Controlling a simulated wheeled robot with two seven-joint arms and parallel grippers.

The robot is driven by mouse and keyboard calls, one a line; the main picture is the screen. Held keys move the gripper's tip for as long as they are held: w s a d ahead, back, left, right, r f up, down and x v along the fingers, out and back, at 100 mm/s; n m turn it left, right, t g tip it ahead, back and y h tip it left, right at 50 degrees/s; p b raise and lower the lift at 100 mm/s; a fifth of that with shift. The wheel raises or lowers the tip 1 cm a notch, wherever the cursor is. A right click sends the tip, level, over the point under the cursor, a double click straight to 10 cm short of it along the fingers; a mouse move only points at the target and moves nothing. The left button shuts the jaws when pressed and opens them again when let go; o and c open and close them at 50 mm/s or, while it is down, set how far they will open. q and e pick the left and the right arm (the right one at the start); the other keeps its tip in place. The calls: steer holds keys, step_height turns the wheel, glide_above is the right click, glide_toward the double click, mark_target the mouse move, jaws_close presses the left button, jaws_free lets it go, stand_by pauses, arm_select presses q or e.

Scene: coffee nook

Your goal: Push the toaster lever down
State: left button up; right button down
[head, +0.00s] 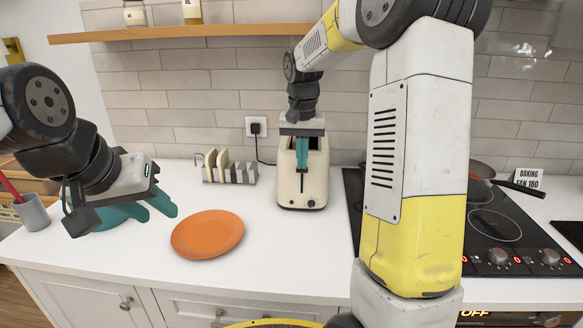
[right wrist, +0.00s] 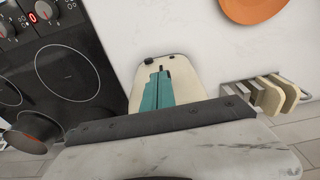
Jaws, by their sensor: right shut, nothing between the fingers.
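The cream toaster (head: 290,190) stands on the white counter near the wall, with a dark vertical slot and a small dark knob low on its front. It also shows in the right wrist view (right wrist: 139,85). My right gripper (head: 302,168) is shut and empty, its teal fingers pointing down in front of the toaster's slotted face. The lever cannot be made out; the fingers cover the upper slot. Whether they touch the toaster I cannot tell. My left gripper (head: 162,213) is at the left above the counter, its teal fingers apart with nothing visible between them.
An orange plate (head: 207,234) lies left of the toaster. A rack (head: 230,177) holding bread slices stands near the wall. The hob (head: 490,225) with a pan (head: 481,171) is at the right. A plug (head: 256,127) and cord are behind. A grey cup (head: 33,212) stands far left.

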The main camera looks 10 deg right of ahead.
step_height(320, 180, down, 6)
steer(key=s, duration=0.3)
steer(key=shift+a, duration=0.4)
steer(key=shift+r, duration=0.15)
step_height(320, 180, up, 8)
steer(key=shift+s+a, duration=0.15)
steer(key=shift+s, duration=0.15)
stand_by(0.4)
steer(key=shift+s, duration=0.1)
steer(key=s+r+n+t+y, duration=0.1)
steer(key=s+n+t, duration=0.1)
steer(key=s, duration=0.8)
steer(key=s+a+r+n+t+y, duration=0.1)
steer(key=s+r+t, duration=0.1)
steer(key=s, duration=0.9)
steer(key=shift+a+n+t+y, duration=0.15)
steer(key=shift+n+t+y, duration=0.15)
steer(key=shift+n+t, duration=0.15)
